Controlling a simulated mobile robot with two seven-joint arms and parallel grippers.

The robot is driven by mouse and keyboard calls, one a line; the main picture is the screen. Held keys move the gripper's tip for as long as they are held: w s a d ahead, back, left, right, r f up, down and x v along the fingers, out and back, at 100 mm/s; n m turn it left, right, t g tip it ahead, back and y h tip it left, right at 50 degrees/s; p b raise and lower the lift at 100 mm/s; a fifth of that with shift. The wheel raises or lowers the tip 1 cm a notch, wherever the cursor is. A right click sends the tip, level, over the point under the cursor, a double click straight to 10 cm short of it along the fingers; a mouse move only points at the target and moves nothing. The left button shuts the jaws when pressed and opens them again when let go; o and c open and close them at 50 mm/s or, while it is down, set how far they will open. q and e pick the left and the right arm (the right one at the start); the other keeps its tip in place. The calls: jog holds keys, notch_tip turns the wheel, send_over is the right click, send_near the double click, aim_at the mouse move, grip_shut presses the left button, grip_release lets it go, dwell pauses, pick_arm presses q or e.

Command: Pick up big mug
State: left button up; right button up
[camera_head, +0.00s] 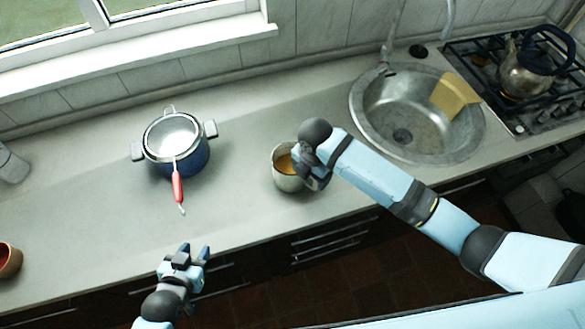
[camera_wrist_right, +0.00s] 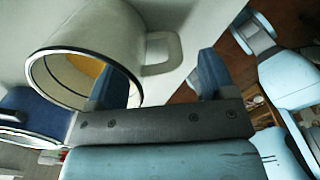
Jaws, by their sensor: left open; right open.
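The big mug (camera_head: 281,181) is a pale, off-white mug with orange-brown inside, upright on the counter near its front edge. It also fills the upper left of the right wrist view (camera_wrist_right: 120,35), its handle (camera_wrist_right: 176,50) towards the gripper. My right gripper (camera_head: 314,182) is open at the mug's right side and partly hides it. In the wrist view its two fingers (camera_wrist_right: 160,80) lie either side of the handle, one overlapping the mug's mouth; I cannot tell whether they touch it. My left gripper (camera_head: 194,252) is open and empty in front of the counter edge.
A blue pot (camera_head: 190,168) with a red-handled strainer (camera_head: 177,185) on top stands left of the mug. A sink (camera_head: 365,112) with a yellow board (camera_head: 455,93) and a stove with a kettle (camera_head: 524,72) are to the right.

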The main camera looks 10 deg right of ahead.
notch_tip(320, 180, down, 2)
jog(key=shift+f, duration=0.15)
jog(key=c, duration=1.4)
grip_shut()
jog(key=shift+w, duration=0.1)
pick_arm(q)
jog(key=shift+d+f, duration=0.1)
pick_arm(e)
jog(key=shift+r, duration=0.25)
